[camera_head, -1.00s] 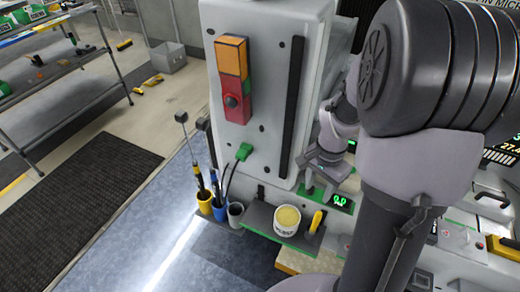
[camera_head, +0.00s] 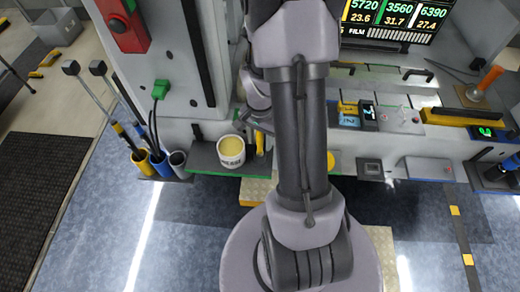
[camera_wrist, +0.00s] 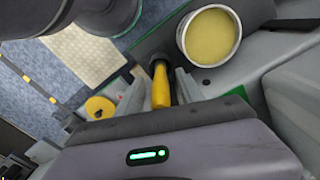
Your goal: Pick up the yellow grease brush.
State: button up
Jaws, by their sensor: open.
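The yellow grease brush (camera_head: 260,143) stands handle-up on the green-edged shelf beside the grease tub. In the wrist view its yellow handle (camera_wrist: 160,86) lies between the two fingers of my gripper (camera_wrist: 162,91). The jaws are open, with a finger on each side of the handle, and do not look closed on it. The brush's lower end is hard to make out. In the head view my gripper is at the brush, partly hidden by my arm.
A white tub of yellow grease (camera_head: 231,152) stands close to the brush; it also shows in the wrist view (camera_wrist: 209,36). Tool cups (camera_head: 160,163) with upright tools stand left of the shelf (camera_head: 204,158). A console with displays (camera_head: 392,112) lies to the right.

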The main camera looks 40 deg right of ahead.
jog(key=shift+f, duration=0.1)
grip_shut()
notch_tip(320, 180, up, 10)
jog(key=p, duration=0.5)
